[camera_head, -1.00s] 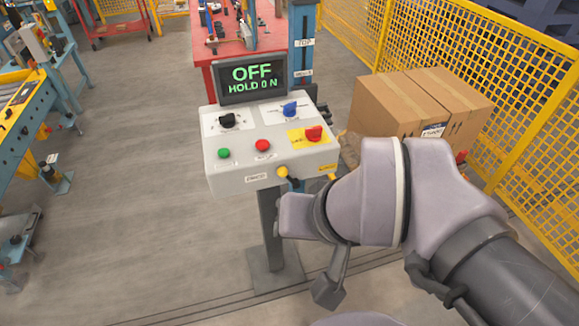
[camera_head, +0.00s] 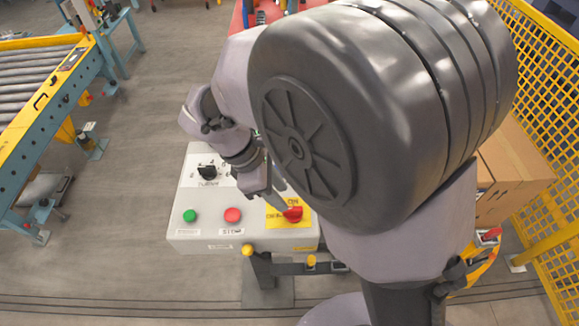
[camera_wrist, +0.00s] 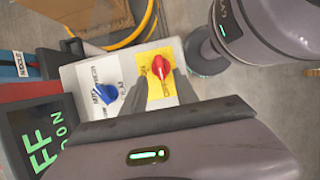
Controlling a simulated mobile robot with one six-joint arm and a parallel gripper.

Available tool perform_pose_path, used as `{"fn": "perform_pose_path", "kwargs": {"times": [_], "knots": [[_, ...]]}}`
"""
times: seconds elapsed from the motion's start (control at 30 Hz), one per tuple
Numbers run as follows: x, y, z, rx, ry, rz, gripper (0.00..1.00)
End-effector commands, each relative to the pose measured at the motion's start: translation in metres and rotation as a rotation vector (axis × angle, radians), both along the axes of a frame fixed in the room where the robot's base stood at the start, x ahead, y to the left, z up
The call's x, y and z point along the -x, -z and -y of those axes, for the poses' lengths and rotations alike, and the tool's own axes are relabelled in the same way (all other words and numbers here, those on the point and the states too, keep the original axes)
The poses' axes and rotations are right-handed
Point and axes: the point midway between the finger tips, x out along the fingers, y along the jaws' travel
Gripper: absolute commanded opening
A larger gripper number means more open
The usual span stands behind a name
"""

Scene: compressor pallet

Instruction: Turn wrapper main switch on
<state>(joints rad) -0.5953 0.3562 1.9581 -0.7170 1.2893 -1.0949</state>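The red rotary switch (camera_head: 292,214) sits on a yellow plate at the right front of the grey control panel (camera_head: 200,237). In the wrist view the red switch (camera_wrist: 160,66) shows between my two dark fingers. My gripper (camera_wrist: 161,78) is open, with a finger on either side of the switch and gaps beside it. In the head view my gripper (camera_head: 280,200) points down at the switch; contact cannot be told. The display (camera_wrist: 42,135) shows part of green text ending in "FF" and "ON". My arm hides the display in the head view.
A blue knob (camera_wrist: 107,94) is beside the yellow plate. A black knob (camera_head: 207,172), green button (camera_head: 190,216) and red button (camera_head: 232,215) are on the panel. A cardboard box (camera_head: 515,170) and yellow fence (camera_head: 545,60) stand right.

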Motion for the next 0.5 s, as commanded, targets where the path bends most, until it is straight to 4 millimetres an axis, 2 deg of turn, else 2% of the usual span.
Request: {"fn": "perform_pose_path", "kwargs": {"times": [0.03, 0.2, 0.33, 0.5], "knots": [[0.001, 0.018, 0.006, 0.001, 0.002, -0.002, 0.35], [0.001, 0.052, 0.020, 0.000, 0.002, -0.002, 0.35], [0.001, 0.062, 0.026, -0.001, 0.002, 0.000, 0.35], [0.001, 0.064, 0.027, -0.002, 0.002, 0.001, 0.35]]}}
